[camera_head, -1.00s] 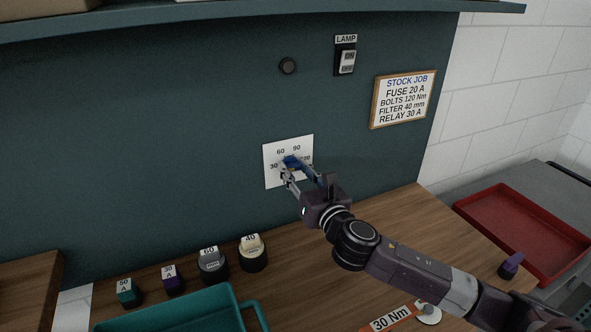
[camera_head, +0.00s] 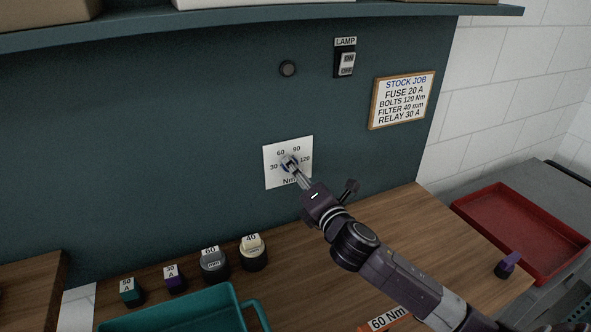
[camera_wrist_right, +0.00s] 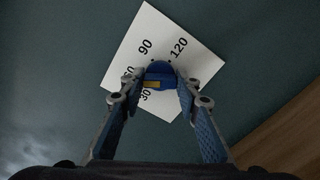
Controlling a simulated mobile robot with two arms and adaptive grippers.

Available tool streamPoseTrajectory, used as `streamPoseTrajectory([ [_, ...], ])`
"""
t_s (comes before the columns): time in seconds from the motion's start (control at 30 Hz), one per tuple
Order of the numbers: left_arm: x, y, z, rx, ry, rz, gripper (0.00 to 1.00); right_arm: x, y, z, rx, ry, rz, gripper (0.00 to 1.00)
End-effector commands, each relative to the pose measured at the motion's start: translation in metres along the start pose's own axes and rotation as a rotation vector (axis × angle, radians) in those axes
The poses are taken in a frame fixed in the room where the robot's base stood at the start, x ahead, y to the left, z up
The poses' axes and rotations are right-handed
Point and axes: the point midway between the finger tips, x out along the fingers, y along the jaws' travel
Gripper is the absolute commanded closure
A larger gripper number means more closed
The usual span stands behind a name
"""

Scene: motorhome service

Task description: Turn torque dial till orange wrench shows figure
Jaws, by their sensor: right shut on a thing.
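The torque dial is a blue knob (camera_wrist_right: 160,70) with a yellow mark, in front of a white plate (camera_head: 277,152) on the dark green wall. The plate reads 30, 60, 90, 120 and Nm. My right gripper (camera_head: 291,166) is shut on the knob, and its two fingers (camera_wrist_right: 161,86) flank the knob in the right wrist view. In the head view my fingers mostly cover the knob. The orange wrench (camera_head: 376,328) lies on the bench at the bottom edge, its label reading 60 Nm, partly hidden by my right arm. My left gripper is not in view.
A stock job card (camera_head: 402,99) lists bolts 120 Nm. A lamp switch (camera_head: 345,64) is above the dial. A teal tray (camera_head: 180,311) and several labelled parts stand at lower left. A red tray (camera_head: 520,230) is at right, with a purple piece (camera_head: 507,265) near it.

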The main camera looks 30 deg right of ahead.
Motion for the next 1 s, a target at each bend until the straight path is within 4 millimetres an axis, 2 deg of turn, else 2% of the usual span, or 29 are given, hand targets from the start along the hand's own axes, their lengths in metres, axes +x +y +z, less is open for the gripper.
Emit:
streamPoseTrajectory([
  [1.0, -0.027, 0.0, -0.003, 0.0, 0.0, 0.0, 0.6, 0.0, -0.001, 0.001, 0.969, -0.003, -0.002, 0.94],
])
